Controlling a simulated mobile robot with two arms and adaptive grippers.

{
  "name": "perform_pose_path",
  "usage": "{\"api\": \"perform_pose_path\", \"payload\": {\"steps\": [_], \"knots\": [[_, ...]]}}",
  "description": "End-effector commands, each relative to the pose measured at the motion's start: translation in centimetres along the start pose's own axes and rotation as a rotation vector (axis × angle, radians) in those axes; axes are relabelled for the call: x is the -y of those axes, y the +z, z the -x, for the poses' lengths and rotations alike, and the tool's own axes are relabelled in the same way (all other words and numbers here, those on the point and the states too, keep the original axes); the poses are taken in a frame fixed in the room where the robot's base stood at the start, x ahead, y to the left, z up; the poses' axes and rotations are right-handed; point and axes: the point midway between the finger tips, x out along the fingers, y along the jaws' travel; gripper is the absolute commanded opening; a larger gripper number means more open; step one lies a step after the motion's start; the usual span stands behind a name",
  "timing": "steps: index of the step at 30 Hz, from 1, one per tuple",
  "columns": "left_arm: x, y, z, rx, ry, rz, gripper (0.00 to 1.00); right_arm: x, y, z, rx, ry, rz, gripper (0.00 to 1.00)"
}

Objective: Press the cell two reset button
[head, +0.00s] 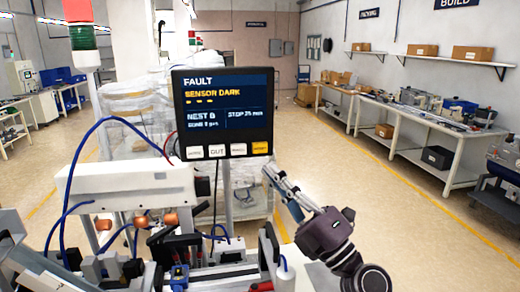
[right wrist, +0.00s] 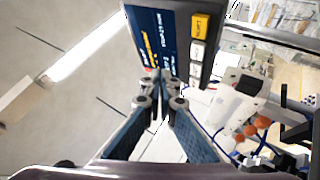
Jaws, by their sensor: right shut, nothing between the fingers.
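A dark panel with a lit screen (head: 222,108) stands in the middle of the head view and reads FAULT, SENSOR DARK. Along its lower edge are several white buttons and one yellow button (head: 260,148) at the right end; their small labels are hard to read. The yellow button also shows in the right wrist view (right wrist: 202,27). My right gripper (head: 268,168) is shut and empty, its fingertips just below and right of the yellow button, apparently apart from it. In the right wrist view its fingertips (right wrist: 161,98) overlap the screen's edge. My left gripper is not in view.
A white machine housing (head: 130,185) with blue hoses and copper-coloured parts stands below and left of the panel. A red and green signal light (head: 82,35) rises at upper left. A long workbench (head: 420,125) lines the right wall. The floor between is clear.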

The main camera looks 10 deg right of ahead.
Motion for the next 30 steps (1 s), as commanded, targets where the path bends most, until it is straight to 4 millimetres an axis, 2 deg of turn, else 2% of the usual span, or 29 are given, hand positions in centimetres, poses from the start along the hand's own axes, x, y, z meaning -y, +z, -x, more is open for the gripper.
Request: {"api": "perform_pose_path", "payload": {"steps": [13, 18, 30], "knots": [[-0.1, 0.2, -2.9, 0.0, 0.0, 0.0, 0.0, 3.1, 2.8, -3.8, 0.0, 0.002, -0.001, 0.0], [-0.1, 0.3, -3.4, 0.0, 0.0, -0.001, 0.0, 3.9, 3.8, -5.1, 0.001, 0.002, -0.001, 0.0], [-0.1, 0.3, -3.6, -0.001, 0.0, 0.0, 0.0, 4.3, 4.3, -6.0, 0.001, 0.0, -0.002, 0.0]]}}
